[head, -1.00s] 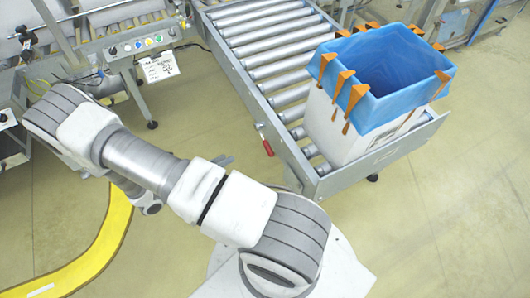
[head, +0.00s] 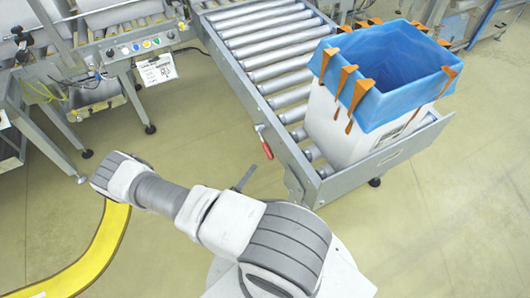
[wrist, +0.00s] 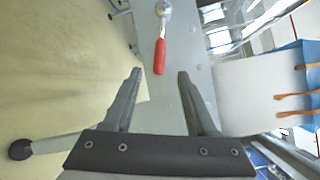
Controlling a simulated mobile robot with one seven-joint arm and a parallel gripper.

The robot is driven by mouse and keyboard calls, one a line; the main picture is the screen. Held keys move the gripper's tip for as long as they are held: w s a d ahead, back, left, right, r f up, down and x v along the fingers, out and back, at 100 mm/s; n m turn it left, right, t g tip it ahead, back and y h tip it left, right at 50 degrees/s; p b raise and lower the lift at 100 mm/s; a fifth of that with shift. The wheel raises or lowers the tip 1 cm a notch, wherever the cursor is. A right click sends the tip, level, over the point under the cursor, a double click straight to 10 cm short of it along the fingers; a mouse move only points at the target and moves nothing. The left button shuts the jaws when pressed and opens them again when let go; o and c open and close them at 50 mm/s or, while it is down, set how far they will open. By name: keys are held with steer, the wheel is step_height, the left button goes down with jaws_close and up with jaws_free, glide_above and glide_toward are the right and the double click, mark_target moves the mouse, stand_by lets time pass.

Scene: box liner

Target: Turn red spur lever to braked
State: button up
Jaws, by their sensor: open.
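The red spur lever (head: 266,147) is on the near left side rail of the roller conveyor, with its red handle pointing down. In the wrist view the red lever (wrist: 160,57) hangs from a round pivot at the top, ahead of and between my fingers. My gripper (wrist: 158,75) is open and empty, and the lever's handle end lies just beyond the fingertips, apart from both. In the head view my gripper is mostly hidden behind my arm; one dark finger shows (head: 245,177).
A white box (head: 345,130) with a blue liner (head: 385,60) and orange clips stands on the conveyor's end (head: 390,160). A control panel with coloured buttons (head: 140,45) is at upper left. A yellow floor line (head: 95,255) runs at left. The floor beside the rail is clear.

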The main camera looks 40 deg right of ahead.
steer(key=b+x, duration=0.1)
steer(key=x, duration=1)
steer(key=shift+w, duration=0.1)
jaws_close()
stand_by(1.0)
